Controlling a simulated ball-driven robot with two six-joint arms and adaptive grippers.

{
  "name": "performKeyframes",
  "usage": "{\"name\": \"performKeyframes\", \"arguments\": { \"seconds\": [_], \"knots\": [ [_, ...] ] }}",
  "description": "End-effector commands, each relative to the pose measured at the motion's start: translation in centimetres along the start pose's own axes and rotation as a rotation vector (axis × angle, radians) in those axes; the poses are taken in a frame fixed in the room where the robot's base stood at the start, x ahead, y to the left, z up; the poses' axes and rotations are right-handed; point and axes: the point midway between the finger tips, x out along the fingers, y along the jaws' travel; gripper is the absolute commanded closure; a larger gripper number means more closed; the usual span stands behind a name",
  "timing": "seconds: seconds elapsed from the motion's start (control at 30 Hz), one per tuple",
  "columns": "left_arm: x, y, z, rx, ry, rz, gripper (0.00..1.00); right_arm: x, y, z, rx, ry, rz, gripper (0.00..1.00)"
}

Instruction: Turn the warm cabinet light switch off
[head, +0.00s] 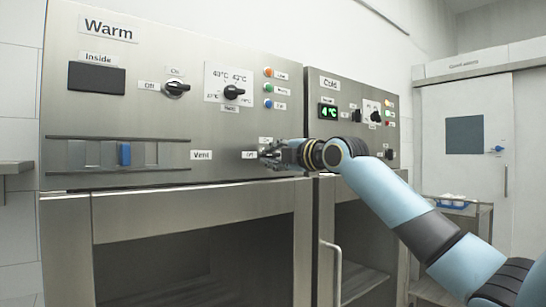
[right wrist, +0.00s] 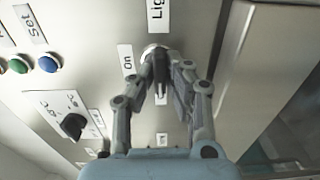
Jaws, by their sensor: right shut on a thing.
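The warm cabinet's light switch is a dark knob (right wrist: 158,54) on a pale round base, with an "On" label (right wrist: 127,58) beside it and a partly cut-off "Lig..." label (right wrist: 157,10) above it in the right wrist view. My right gripper (right wrist: 164,74) is shut on this knob, one finger on each side. The dark handle looks lengthwise between the fingers; its exact setting is partly hidden. In the head view my right gripper (head: 268,154) covers the switch at the lower right of the warm cabinet's panel (head: 150,125), next to an "Off" label (head: 249,155). My left gripper is out of view.
Above the switch are blue (head: 268,104), green and orange buttons and a temperature dial (head: 233,92). Another On/Off knob (head: 177,88) and a blue vent slider (head: 125,154) are farther left. The cold cabinet (head: 350,88) stands close on the right.

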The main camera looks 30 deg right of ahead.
Motion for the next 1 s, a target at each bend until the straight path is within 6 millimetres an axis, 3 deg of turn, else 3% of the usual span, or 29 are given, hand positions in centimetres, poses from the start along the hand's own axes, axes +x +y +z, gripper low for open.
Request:
{"name": "performKeyframes", "arguments": {
  "seconds": [0.27,0.3,0.47,0.77,1.0],
  "knots": [
    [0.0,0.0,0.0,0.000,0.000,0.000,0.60,0.0,-0.3,0.0,-0.001,0.000,-0.005,1.00],
    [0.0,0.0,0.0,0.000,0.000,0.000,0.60,0.0,-0.3,0.0,-0.001,0.000,-0.006,0.84],
    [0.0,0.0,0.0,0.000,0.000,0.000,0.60,0.0,-0.2,0.0,-0.001,0.000,-0.004,0.65],
    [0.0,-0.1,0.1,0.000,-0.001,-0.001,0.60,-0.4,-0.1,0.1,-0.004,-0.001,-0.002,0.65],
    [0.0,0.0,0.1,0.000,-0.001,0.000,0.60,-4.3,-0.2,0.1,-0.010,-0.002,-0.005,0.65]
  ]
}}
